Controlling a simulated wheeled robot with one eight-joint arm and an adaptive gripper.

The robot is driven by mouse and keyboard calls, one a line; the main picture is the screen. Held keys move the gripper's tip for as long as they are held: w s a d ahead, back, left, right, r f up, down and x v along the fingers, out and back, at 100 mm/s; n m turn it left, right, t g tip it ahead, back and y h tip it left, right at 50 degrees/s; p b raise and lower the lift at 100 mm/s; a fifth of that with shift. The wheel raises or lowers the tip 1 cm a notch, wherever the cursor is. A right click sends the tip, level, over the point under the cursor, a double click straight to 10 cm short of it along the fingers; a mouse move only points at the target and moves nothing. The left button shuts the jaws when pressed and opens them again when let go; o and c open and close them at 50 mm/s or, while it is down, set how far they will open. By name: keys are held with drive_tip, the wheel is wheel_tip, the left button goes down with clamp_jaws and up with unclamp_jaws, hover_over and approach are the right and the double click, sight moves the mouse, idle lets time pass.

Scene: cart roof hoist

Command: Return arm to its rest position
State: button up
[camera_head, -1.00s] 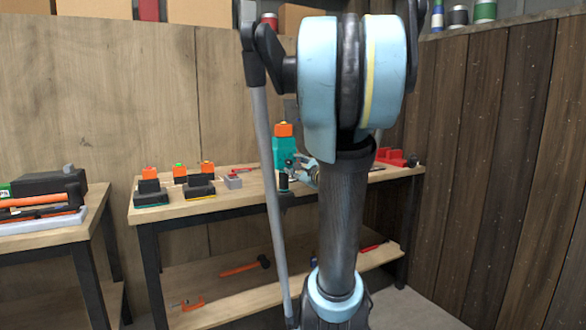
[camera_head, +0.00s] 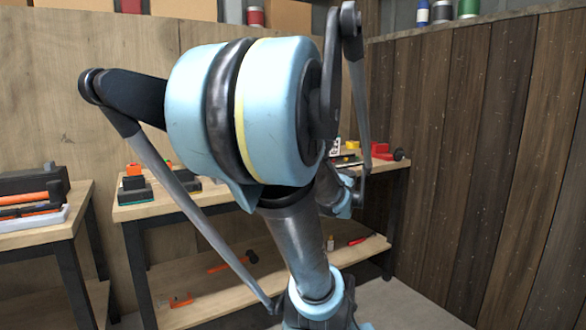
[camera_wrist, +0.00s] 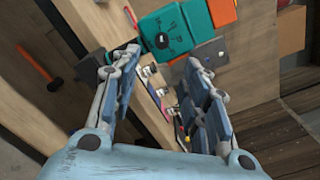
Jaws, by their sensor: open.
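My arm fills the middle of the head view, bent, with its large blue joint in front of the workbench. My gripper (camera_wrist: 165,105) shows in the wrist view with its two fingers spread apart and nothing between them. Beyond the fingertips, a teal and orange device (camera_wrist: 175,32) stands on the bench top, apart from the fingers as far as I can tell. In the head view my gripper is hidden behind my arm.
The workbench (camera_head: 150,211) carries black and orange tools (camera_head: 134,185) at its left and a red item (camera_head: 381,151) at its right. A hammer (camera_head: 236,262) lies on the lower shelf. A second table (camera_head: 62,229) stands at left. A plank wall (camera_head: 480,150) closes the right side.

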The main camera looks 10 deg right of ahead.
drive_tip(key=s+a+f+n+g, duration=0.5)
drive_tip(key=s+a+f+n, duration=0.1)
drive_tip(key=f+n, duration=0.15)
drive_tip(key=s+a+f+n+g, duration=0.5)
drive_tip(key=a+f+n, duration=0.1)
drive_tip(key=f, duration=0.3)
drive_tip(key=s+d+f+n+g+h, duration=0.5)
drive_tip(key=s+d+f+n, duration=0.3)
drive_tip(key=s, duration=0.4)
drive_tip(key=shift+s+d+f+n+h, duration=0.15)
drive_tip(key=shift+s+f+n+h, duration=0.15)
drive_tip(key=shift+f+n, duration=0.2)
drive_tip(key=shift+w+f, duration=0.2)
drive_tip(key=shift+w, duration=0.2)
